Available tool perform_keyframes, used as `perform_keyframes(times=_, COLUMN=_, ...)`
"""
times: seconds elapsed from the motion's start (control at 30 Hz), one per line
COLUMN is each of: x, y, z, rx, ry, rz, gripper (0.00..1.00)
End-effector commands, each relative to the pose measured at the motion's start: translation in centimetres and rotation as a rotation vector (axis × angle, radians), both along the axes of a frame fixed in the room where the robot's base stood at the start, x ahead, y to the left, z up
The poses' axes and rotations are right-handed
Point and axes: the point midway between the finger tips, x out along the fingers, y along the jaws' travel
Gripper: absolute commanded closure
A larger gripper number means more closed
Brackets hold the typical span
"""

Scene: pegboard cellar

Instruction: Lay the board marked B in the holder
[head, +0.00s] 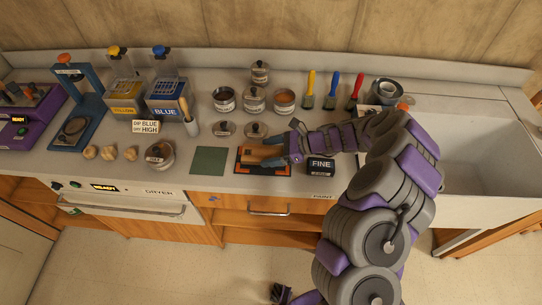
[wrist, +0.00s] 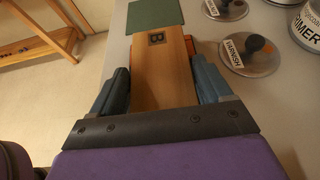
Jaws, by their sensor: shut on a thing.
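The board marked B (wrist: 160,70) is a tan wooden plank with a dark B at its far end. My gripper (wrist: 160,80) is shut on it, one blue-grey finger on each long side in the wrist view. In the head view the board (head: 258,155) is over the holder (head: 264,172), a dark frame with orange edging on the counter front. My gripper (head: 272,152) reaches in from the right. A bit of orange holder edge shows beside the board in the wrist view. Whether the board touches the holder's bed or hovers cannot be told.
A green mat (head: 209,161) lies left of the holder. A dark block marked FINE (head: 320,167) stands close on the right. Lids (head: 255,130) and several tins stand behind. The sink (head: 470,150) is far right; the counter's front edge is close.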

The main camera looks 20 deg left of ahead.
Motion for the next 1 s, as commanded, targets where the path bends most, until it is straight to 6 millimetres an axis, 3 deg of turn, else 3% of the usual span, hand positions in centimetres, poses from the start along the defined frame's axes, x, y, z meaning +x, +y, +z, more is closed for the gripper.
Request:
perform_keyframes(times=0.07, x=-0.1, y=0.1, z=-1.6, rx=-0.002, ry=0.003, rz=0.001, gripper=0.60)
perform_keyframes(times=0.1, x=-0.1, y=0.0, z=-2.0, rx=-0.002, ry=0.004, rz=0.000, gripper=0.65)
perform_keyframes(times=0.17, x=-0.1, y=-0.1, z=-2.3, rx=-0.002, ry=0.003, rz=0.000, gripper=0.71)
perform_keyframes(times=0.33, x=-0.1, y=-0.3, z=-2.2, rx=-0.001, ry=0.003, rz=0.001, gripper=0.72)
perform_keyframes(times=0.37, x=-0.1, y=-0.3, z=-2.2, rx=-0.001, ry=0.003, rz=0.001, gripper=0.19)
perform_keyframes(times=0.4, x=-0.1, y=-0.4, z=-2.2, rx=-0.001, ry=0.003, rz=0.001, gripper=0.15)
perform_keyframes(times=0.57, x=-0.1, y=-0.3, z=-2.1, rx=0.000, ry=0.001, rz=0.000, gripper=0.00)
perform_keyframes(times=0.83, x=0.0, y=-0.3, z=-2.0, rx=0.000, ry=0.001, rz=0.000, gripper=0.00)
perform_keyframes(times=1.0, x=0.5, y=-2.1, z=-1.1, rx=-0.001, ry=-0.001, rz=-0.003, gripper=0.00)
